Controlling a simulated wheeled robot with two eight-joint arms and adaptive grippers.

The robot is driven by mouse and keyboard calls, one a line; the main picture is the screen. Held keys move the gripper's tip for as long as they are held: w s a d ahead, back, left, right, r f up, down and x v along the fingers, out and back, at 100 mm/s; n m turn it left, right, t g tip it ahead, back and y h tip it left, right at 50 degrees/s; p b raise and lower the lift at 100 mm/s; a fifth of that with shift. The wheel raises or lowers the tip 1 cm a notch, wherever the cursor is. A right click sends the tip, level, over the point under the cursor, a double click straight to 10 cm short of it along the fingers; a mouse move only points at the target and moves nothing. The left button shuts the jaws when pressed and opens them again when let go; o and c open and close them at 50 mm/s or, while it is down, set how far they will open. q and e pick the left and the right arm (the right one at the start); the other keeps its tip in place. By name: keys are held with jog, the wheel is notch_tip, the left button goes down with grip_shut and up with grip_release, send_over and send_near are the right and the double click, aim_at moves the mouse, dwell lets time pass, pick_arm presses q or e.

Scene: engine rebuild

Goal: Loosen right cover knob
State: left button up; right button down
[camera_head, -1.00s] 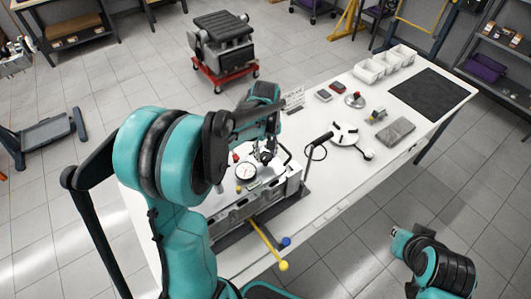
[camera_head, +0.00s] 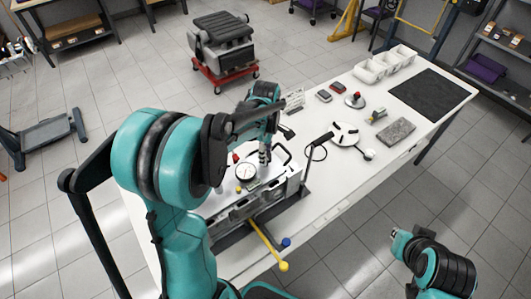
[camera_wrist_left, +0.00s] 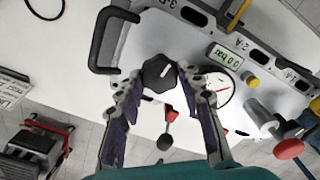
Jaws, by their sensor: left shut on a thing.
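A black faceted cover knob (camera_wrist_left: 159,73) with a white mark stands on the pale cover of the engine block (camera_head: 240,208). In the left wrist view it sits between the fingertips of my left gripper (camera_wrist_left: 160,80), which is shut on it. In the head view my left gripper (camera_head: 264,157) points down onto the cover, to the right of the round gauge (camera_head: 246,172), and hides the knob. My right arm (camera_head: 440,268) is at the lower right, away from the table; its fingers do not show clearly.
A black handle (camera_wrist_left: 101,42) rises close to the left finger. A digital display (camera_wrist_left: 225,56) reads about 0.0 bar beside the gauge. A yellow-tipped bar (camera_head: 284,266) sticks out at the front. White bins (camera_head: 370,72) and a dark mat (camera_head: 430,95) lie at the far end.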

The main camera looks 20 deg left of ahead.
pick_arm(q)
jog(key=shift+n, duration=0.9)
jog(key=o, duration=1.2)
jog(key=shift+c, duration=0.2)
jog(key=shift+r, duration=0.1)
notch_tip(320, 180, up, 12)
jog(key=shift+s, duration=0.1)
